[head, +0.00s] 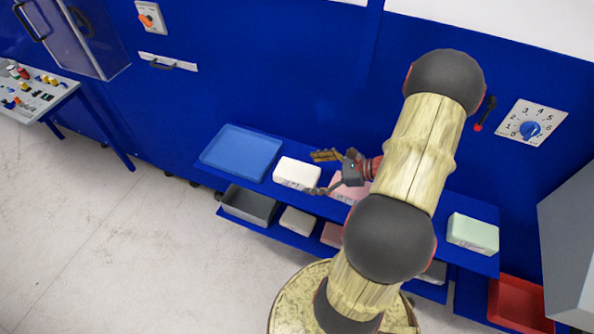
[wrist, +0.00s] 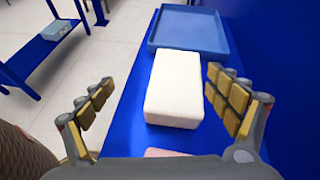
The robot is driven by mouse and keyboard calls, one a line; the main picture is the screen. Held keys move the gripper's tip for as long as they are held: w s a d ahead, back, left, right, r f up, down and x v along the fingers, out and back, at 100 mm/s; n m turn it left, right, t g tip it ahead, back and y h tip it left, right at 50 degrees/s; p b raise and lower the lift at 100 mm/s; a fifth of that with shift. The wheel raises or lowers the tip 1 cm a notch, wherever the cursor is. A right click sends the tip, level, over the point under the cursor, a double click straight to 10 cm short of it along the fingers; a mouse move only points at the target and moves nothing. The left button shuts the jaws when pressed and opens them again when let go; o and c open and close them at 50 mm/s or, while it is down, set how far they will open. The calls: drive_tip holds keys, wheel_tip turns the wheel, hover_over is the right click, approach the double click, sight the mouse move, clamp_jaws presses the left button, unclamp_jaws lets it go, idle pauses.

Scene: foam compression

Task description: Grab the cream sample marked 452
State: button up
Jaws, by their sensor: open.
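A cream block (head: 297,173) lies on the upper blue shelf, beside the blue tray. It also shows in the wrist view (wrist: 175,88), lying between the spread fingers and ahead of the palm. No number on it can be read in either view. My gripper (head: 317,173) is open, with its fingers to either side of the block's near end; in the wrist view (wrist: 157,98) both padded fingers stand apart from it. A pink block (head: 347,188) lies to the right, partly hidden by my gripper. Another pale block (head: 298,221) lies on the lower shelf.
An empty blue tray (head: 241,153) lies left of the cream block. A pale green block (head: 472,233) is at the shelf's right end. A grey bin (head: 249,205) and a pink block (head: 332,235) are on the lower shelf. A red bin (head: 520,303) stands lower right. A blue wall rises behind.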

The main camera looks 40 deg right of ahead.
sight(301, 172)
drive_tip(key=shift+s+d+f+m+t+h, duration=0.3)
drive_tip(key=shift+d+f+m, duration=0.1)
drive_tip(key=shift+d+m, duration=0.15)
drive_tip(key=shift+s+d+f+m+t+h, duration=0.2)
drive_tip(key=shift+s+d+f+m, duration=0.2)
drive_tip(key=shift+d, duration=0.2)
drive_tip(key=shift+w+d+f, duration=0.1)
drive_tip(key=shift+w+f, duration=0.05)
drive_tip(key=shift+w, duration=0.05)
drive_tip(key=b+x, duration=0.1)
drive_tip(key=x, duration=0.6)
drive_tip(key=shift+w+d+b, duration=0.1)
drive_tip(key=shift+w+b, duration=0.15)
drive_tip(key=shift+b, duration=0.05)
drive_tip(key=c, duration=0.9)
